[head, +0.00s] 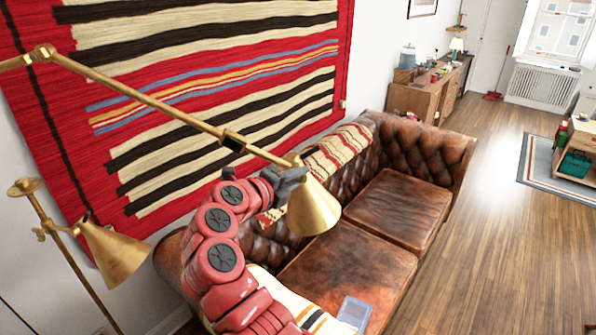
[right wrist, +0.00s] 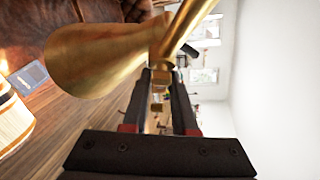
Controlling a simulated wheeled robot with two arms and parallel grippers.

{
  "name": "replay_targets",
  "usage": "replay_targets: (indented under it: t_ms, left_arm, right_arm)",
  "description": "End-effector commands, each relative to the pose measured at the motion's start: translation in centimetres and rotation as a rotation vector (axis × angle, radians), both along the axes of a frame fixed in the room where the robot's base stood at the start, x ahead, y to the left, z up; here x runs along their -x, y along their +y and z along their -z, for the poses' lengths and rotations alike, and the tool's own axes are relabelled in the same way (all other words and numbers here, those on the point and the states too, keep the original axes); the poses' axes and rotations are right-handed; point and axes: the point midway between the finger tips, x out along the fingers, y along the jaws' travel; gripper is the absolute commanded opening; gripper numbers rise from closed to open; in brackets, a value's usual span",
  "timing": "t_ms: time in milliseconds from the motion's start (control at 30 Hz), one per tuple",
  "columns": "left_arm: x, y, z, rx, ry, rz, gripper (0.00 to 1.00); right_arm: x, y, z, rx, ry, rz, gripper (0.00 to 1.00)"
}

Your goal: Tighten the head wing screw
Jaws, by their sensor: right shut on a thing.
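A brass floor lamp's long arm (head: 150,100) crosses the head view from the upper left to its cone-shaped head (head: 313,208). The lamp head also fills the upper left of the right wrist view (right wrist: 100,55). My right gripper (head: 288,184) is at the joint behind the lamp head. In the right wrist view its two dark fingers (right wrist: 161,84) are shut on a small brass piece, the head wing screw (right wrist: 157,90), just below the joint. The fingers partly hide the screw, and its turn angle cannot be told. My left gripper is not in view.
A second brass lamp (head: 115,250) stands at the left. A brown leather sofa (head: 345,265) lies below the lamp head, with a blue book (head: 354,312) on it. A striped rug (head: 220,40) hangs on the wall close behind. Wood floor (head: 480,240) is open at right.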

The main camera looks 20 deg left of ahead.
Motion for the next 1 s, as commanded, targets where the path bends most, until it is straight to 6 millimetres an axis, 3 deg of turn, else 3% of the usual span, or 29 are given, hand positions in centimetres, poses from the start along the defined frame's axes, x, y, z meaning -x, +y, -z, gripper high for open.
replay_targets:
  t_ms: [33, 567, 1000]
  left_arm:
    - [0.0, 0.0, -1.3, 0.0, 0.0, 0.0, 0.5]
    - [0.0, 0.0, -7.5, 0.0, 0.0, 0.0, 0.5]
    - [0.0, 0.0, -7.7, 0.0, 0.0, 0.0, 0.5]
  right_arm:
    - [0.0, 0.1, -1.0, -0.042, 0.013, -0.003, 0.0]
    - [0.0, 0.0, -0.9, -0.502, 0.229, -0.002, 0.0]
    - [-0.1, 0.0, -0.3, -0.867, 0.397, -0.002, 0.0]
